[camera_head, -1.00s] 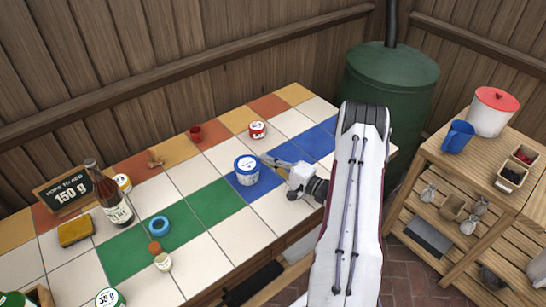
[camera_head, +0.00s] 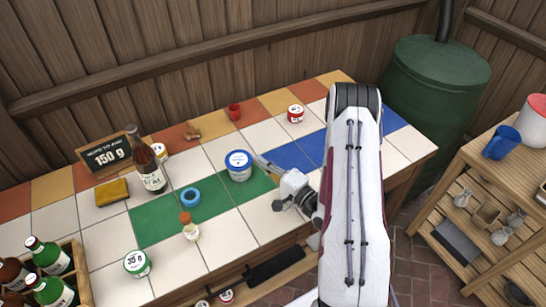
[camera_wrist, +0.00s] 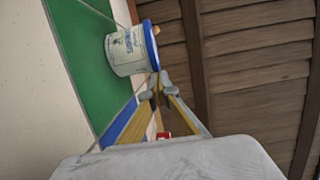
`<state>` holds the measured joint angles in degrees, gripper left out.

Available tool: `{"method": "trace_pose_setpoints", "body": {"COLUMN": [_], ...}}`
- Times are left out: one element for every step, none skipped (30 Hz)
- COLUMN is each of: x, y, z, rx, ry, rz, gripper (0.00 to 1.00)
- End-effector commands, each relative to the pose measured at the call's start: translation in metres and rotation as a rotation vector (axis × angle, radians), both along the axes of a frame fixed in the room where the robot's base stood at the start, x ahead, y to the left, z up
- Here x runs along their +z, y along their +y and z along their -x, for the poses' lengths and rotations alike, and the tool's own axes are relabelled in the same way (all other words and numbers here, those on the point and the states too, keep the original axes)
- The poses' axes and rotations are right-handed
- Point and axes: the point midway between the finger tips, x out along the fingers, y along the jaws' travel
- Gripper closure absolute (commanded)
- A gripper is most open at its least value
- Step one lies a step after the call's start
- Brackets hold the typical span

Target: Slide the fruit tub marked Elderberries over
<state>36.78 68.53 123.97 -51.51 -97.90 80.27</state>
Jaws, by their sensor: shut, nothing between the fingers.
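The white tub with a blue rim (camera_head: 238,167) stands upright on the tiled counter, at the right end of the green strip (camera_head: 215,196). Its blue lettering is too small to read surely in the head view. In the wrist view the tub (camera_wrist: 127,52) shows blurred blue writing on its side, with green tile beside it.
The blue strip (camera_head: 308,150) lies right of the tub. A blue ring (camera_head: 191,197), a small cork-topped jar (camera_head: 189,229) and a brown bottle (camera_head: 148,165) stand to the left. A red cup (camera_head: 234,112) and red-labelled tub (camera_head: 295,114) stand behind. White tiles behind the tub are clear.

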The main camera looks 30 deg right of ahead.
Motion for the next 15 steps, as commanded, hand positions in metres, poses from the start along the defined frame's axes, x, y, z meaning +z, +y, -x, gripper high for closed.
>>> {"method": "trace_pose_setpoints", "body": {"x": [-0.001,0.000,0.000,0.000,0.000,0.000,0.000,0.000,0.000,0.000,0.000,0.000,0.000,0.000,0.000], "y": [0.008,0.011,0.015,0.017,0.018,0.020,0.021,0.021,0.022,0.022,0.022,0.021,0.021,0.021,0.021], "z": [0.000,0.000,0.000,0.000,0.000,0.000,0.000,0.000,0.000,0.000,0.000,0.000,0.000,0.000,0.000], "rx": [0.003,0.003,0.003,0.002,0.001,0.001,0.001,0.001,0.000,0.000,0.000,0.000,0.000,0.000,0.000], "ry": [0.002,0.002,0.001,0.001,0.001,0.001,0.001,0.001,0.001,0.001,0.001,0.001,0.001,0.001,0.001], "rz": [-0.001,-0.001,-0.002,-0.002,-0.001,0.000,0.000,0.001,0.001,0.001,0.001,0.001,0.001,0.001,0.001], "gripper": [1.00,1.00,1.00,1.00,1.00,1.00,1.00,1.00,1.00,1.00,1.00,1.00,1.00,1.00,1.00]}}
